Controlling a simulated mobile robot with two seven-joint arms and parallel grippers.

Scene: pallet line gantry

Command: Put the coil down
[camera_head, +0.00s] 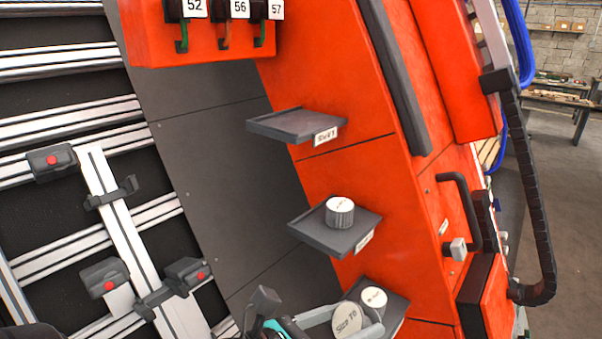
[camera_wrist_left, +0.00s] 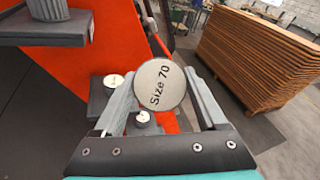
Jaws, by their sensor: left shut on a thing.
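The coil (camera_head: 347,319) is a pale round disc labelled "Size 70"; it also shows face-on in the left wrist view (camera_wrist_left: 160,83). My left gripper (camera_head: 356,316) is shut on it, with one grey finger on each side. In the head view the held coil overlaps the lowest shelf (camera_head: 394,313) and sits beside a white coil (camera_head: 373,299) there. I cannot tell whether the held coil touches that shelf. My right gripper is not in view.
The middle shelf (camera_head: 312,237) carries a white coil (camera_head: 340,212). The top shelf (camera_head: 297,124) is empty. Hooks with number tags (camera_head: 239,8) hang above. A black handle (camera_head: 462,208) juts out at right. A wooden slat stack (camera_wrist_left: 255,58) stands beyond the gripper.

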